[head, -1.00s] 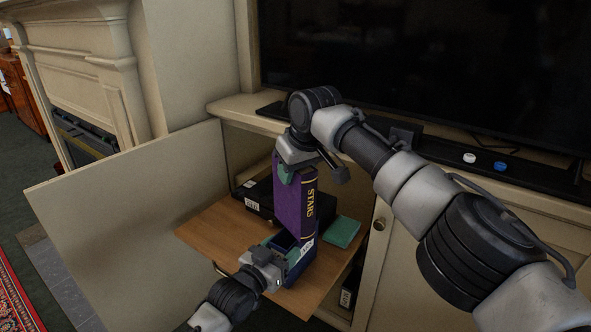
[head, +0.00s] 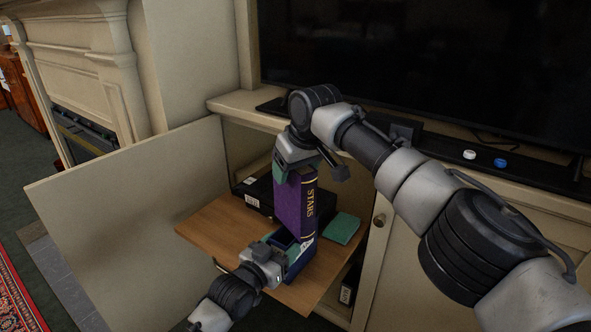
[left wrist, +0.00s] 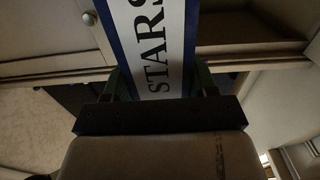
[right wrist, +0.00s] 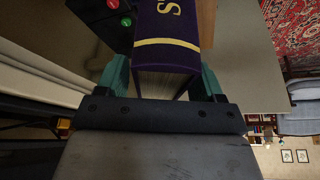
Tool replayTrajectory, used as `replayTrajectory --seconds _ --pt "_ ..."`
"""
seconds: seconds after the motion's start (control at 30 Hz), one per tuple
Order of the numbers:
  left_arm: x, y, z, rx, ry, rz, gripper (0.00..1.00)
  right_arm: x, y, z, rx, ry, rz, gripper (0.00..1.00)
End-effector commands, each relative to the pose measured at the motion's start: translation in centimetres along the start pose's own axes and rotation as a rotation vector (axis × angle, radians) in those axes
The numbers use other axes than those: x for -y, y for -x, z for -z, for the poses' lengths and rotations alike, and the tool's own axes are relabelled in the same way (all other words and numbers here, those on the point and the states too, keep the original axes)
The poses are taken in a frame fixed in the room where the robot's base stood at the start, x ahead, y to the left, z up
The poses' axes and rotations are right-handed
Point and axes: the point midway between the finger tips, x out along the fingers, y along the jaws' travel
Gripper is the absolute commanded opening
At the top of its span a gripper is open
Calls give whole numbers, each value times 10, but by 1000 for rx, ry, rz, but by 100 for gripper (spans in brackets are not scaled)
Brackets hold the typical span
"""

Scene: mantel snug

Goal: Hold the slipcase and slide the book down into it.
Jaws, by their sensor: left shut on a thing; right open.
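The purple book (head: 291,206) with gold STARS lettering stands nearly upright above the blue slipcase (head: 299,263). Its lower end is at the slipcase's mouth; how far inside I cannot tell. Part of the dark opening shows beside it. My left gripper (head: 274,247) is shut on the slipcase, whose white STARS label (left wrist: 155,45) faces the left wrist camera between the fingers. My right gripper (head: 296,168) is open at the book's top end. In the right wrist view its green fingers (right wrist: 164,82) stand on either side of the book (right wrist: 166,28).
The wooden shelf board (head: 215,225) carries a black box (head: 258,193) behind the book and a green item (head: 342,228) to the right. An open cabinet door (head: 130,215) stands at left. A black television (head: 430,65) is above, with white and blue caps below it.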

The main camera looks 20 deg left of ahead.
Motion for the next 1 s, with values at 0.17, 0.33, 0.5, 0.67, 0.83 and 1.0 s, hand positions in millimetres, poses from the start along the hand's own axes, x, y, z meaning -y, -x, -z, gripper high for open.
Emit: replayTrajectory --seconds 0.17,0.33,0.5,0.67,0.83,1.0 --pt "0 0 0 1 0 0 32 -2 42 1 -4 0 2 68" --pt "0 0 0 1 0 0 32 -3 80 1 -3 1 -1 68" --pt "0 0 0 1 0 0 32 -2 107 1 -2 1 0 68" --pt "0 0 0 1 0 0 32 -2 118 1 0 0 0 68" --pt "0 0 0 0 0 0 32 -2 120 1 0 0 0 68" --pt "0 0 0 0 0 0 32 -2 120 1 0 0 0 68"
